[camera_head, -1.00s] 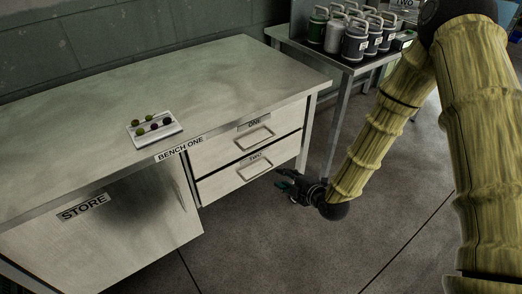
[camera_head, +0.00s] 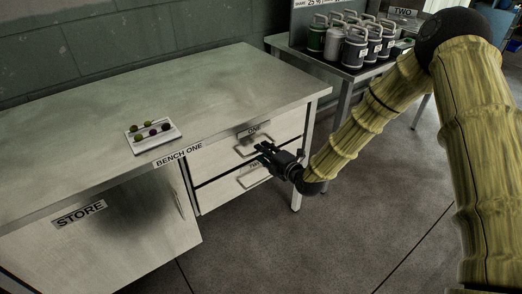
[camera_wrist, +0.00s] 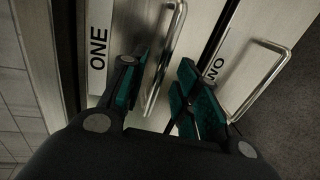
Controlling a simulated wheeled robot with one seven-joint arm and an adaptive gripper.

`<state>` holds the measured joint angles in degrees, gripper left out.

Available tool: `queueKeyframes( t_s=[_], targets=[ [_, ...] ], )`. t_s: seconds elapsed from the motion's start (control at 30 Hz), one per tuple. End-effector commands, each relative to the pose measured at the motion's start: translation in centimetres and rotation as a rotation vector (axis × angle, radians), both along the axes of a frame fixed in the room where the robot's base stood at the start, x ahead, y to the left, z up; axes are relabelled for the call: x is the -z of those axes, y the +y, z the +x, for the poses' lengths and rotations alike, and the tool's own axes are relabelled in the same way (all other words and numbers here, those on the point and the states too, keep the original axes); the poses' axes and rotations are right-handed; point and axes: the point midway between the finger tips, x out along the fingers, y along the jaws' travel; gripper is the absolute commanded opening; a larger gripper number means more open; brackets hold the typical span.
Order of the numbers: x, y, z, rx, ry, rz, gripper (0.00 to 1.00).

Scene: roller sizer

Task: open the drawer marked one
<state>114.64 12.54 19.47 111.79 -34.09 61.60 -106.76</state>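The drawer marked ONE (camera_head: 284,132) is the upper of two drawers at the right end of the bench, and it is shut flush with the front. Its bar handle (camera_head: 246,150) is partly hidden by my gripper in the head view. My gripper (camera_head: 262,150) is at the drawer fronts. In the wrist view the handle of drawer ONE (camera_wrist: 164,60) runs between the two open green-padded fingers (camera_wrist: 158,98), nearer the left one. I cannot tell whether a finger touches it. The label ONE (camera_wrist: 98,48) shows left of the fingers.
The drawer marked TWO (camera_head: 215,192) is shut just below, its handle (camera_wrist: 265,78) right of my fingers. A white tray (camera_head: 172,137) with several small round items lies on the bench top (camera_head: 225,95). Several lidded canisters (camera_head: 354,48) stand on a table behind. Floor in front is clear.

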Motion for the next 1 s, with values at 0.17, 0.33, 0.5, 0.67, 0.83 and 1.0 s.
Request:
queueKeyframes(
  t_s=[0.17,0.33,0.5,0.67,0.83,1.0],
  targets=[
    [0.4,1.0,1.4,0.000,0.001,0.001,0.31],
    [0.5,1.4,1.9,0.000,0.003,0.000,0.31],
    [0.5,1.4,2.0,0.000,0.002,0.000,0.31],
    [0.5,1.4,1.9,0.000,0.001,0.000,0.19],
    [0.5,1.4,1.9,0.000,0.001,0.000,0.00],
    [0.5,1.4,1.9,0.000,0.002,0.000,0.00]
  ],
)
